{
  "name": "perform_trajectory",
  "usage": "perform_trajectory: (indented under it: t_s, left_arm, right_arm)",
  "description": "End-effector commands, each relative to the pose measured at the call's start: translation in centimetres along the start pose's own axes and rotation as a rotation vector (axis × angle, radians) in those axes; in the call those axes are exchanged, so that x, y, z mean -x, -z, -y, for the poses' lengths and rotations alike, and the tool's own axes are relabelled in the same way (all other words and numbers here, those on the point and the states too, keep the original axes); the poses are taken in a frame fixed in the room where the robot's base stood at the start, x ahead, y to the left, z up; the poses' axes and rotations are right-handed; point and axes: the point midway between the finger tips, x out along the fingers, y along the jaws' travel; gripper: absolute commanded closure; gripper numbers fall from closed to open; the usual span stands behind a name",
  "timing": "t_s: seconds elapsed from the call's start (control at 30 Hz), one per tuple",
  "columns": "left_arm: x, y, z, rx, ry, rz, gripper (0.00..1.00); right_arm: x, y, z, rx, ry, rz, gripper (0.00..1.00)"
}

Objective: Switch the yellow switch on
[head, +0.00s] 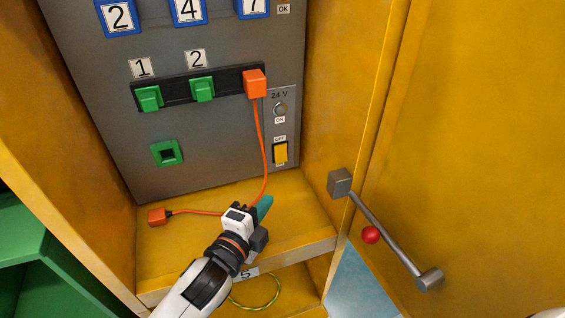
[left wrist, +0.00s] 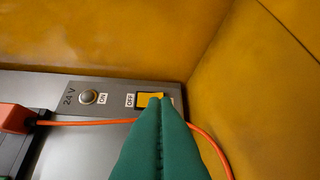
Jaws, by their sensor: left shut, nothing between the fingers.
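The yellow switch (head: 281,152) is at the lower right of the grey panel, under a label reading OFF and below the 24 V marking. It also shows in the left wrist view (left wrist: 150,99), partly hidden behind my fingertips. My left gripper (head: 264,207) is shut and empty, with green fingers pointing up toward the switch. In the head view its tips are below the switch and apart from it. In the left wrist view the fingertips (left wrist: 160,100) overlap the switch's lower edge, and I cannot tell whether they touch. My right gripper is not in view.
An orange cable (head: 266,150) hangs from the orange plug (head: 255,84) beside the switch and crosses behind my fingers to a loose plug (head: 157,217) on the shelf. A round button (head: 280,109) is above the switch. A yellow wall and a door with a grey handle (head: 385,229) are at right.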

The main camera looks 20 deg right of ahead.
Motion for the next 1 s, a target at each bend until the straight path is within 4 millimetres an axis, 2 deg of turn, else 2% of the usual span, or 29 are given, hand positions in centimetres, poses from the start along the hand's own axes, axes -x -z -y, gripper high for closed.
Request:
perform_trajectory:
  t_s: [0.27,0.37,0.73,1.0]
  left_arm:
    - [-0.9,0.0,0.0,0.001,-0.001,0.000,1.00]
    - [-2.3,0.0,0.0,0.001,-0.002,0.000,1.00]
    - [-10.1,-0.1,0.1,0.000,-0.001,0.001,1.00]
    - [-12.5,2.4,0.0,-0.001,0.000,0.000,1.00]
  right_arm:
    - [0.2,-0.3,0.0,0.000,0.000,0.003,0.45]
    - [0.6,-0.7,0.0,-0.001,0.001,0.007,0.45]
    - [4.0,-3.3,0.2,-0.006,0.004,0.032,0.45]
    - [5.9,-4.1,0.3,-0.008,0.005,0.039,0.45]
